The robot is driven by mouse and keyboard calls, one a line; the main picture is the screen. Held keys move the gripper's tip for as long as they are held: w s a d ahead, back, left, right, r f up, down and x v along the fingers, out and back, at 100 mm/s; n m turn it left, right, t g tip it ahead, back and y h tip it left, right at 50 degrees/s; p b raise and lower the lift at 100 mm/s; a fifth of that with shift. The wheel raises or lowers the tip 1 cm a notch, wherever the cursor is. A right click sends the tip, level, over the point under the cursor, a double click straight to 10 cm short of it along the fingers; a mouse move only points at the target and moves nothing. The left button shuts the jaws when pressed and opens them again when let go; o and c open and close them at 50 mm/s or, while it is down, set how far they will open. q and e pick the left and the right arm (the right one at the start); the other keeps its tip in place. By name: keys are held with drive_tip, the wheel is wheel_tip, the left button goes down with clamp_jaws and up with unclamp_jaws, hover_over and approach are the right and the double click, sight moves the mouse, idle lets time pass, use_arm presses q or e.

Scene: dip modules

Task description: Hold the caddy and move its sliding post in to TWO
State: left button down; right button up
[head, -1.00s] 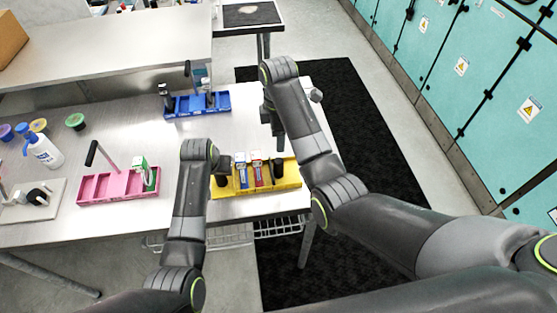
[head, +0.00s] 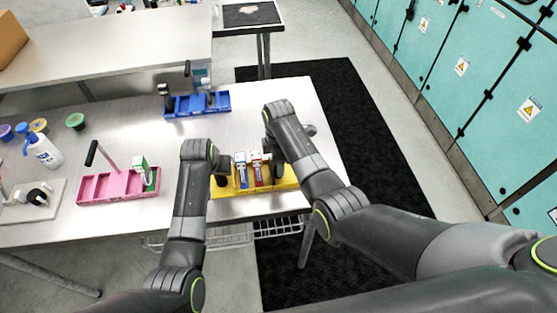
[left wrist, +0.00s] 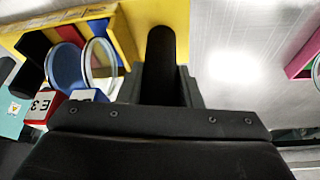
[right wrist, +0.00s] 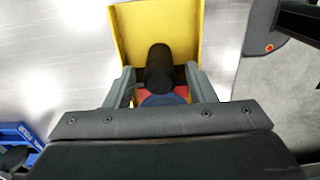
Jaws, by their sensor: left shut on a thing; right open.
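The yellow caddy (head: 284,184) stands at the table's right front, holding a blue module (head: 241,172) and a red module (head: 258,172) side by side. My left gripper (head: 222,168) is shut on the black post (left wrist: 160,55) at the caddy's left end. My right gripper (right wrist: 162,88) is open, its fingers on either side of another black post (right wrist: 159,65) at the caddy's right part, apart from it. In the right wrist view, bare yellow floor shows beyond this post. In the head view my right arm hides this post. No TWO marking is readable.
A pink caddy (head: 118,187) with a tilted handle and a green-white module stands to the left. A blue caddy (head: 181,106) stands behind. A white bottle (head: 45,152) and several coloured pots are at far left. The table between the caddies is clear.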

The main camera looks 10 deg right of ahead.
clamp_jaws()
drive_tip(key=shift+a, duration=1.4)
unclamp_jaws()
wheel_tip(320, 180, up, 12)
